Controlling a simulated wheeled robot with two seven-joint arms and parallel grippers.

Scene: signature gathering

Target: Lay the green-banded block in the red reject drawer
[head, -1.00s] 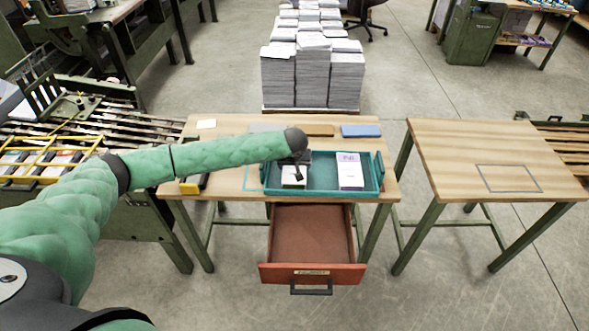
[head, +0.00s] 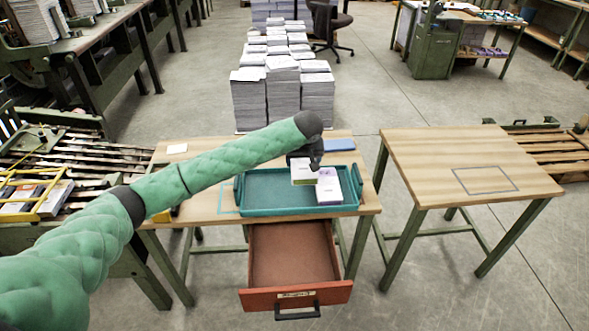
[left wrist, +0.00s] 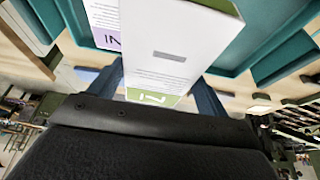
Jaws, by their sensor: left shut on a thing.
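The green-banded block (head: 302,172) is white with a green band along its lower edge. My left gripper (head: 308,160) is shut on it and holds it at the right part of the teal tray (head: 262,210). In the left wrist view the block (left wrist: 175,55) sits between the two fingers (left wrist: 160,85), its green end towards the camera. The red reject drawer (head: 292,255) is pulled open below the table's front edge, and its inside looks empty. My right gripper is not in view.
A white block with a purple band (head: 329,187) stands in the tray's right end, close beside the held block. The wooden table (head: 195,190) carries a blue block (head: 338,144) behind the tray. A second table (head: 460,150) with a marked rectangle stands to the right, its top clear.

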